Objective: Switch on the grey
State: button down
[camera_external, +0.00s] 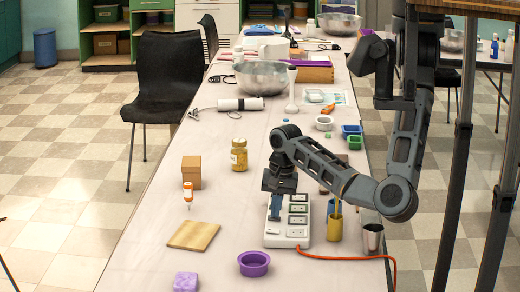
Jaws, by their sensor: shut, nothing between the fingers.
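A white power strip (296,233) with an orange cable lies on the long table, in front of my arm. It has several dark-edged sockets or switches on top and paler round marks at its near end. I cannot tell from this view which part is the grey one. My gripper (275,212) points down over the left side of the strip, low and close to it. Its fingers are shut and hold nothing. Whether the fingertips touch the strip cannot be made out, and the gripper hides part of the strip's left side.
A yellow cup (335,228) and a metal cup (373,239) stand right of the strip. The orange cable (350,258) runs right.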

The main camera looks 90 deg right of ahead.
jog(key=shift+r, duration=0.1)
notch_tip(320, 180, up, 14)
jog(key=s+p, duration=0.1)
jog(key=p, duration=0.1)
jog(key=shift+s+p, duration=0.35)
jog(key=shift+p, duration=0.05)
jog(key=w+p, duration=0.1)
jog(key=p, duration=0.4)
jog(key=shift+w, duration=0.25)
jog(key=shift+f, duration=0.3)
jog(key=f+b, duration=0.3)
jog(key=f, duration=0.1)
jog(key=w+f+b, duration=0.1)
jog(key=f+b, duration=0.2)
jog(key=f, duration=0.2)
jog(key=f+b, duration=0.4)
jog(key=shift+w+d+f, duration=0.1)
jog(key=shift+w+f, duration=0.2)
jog(key=shift+w, duration=0.05)
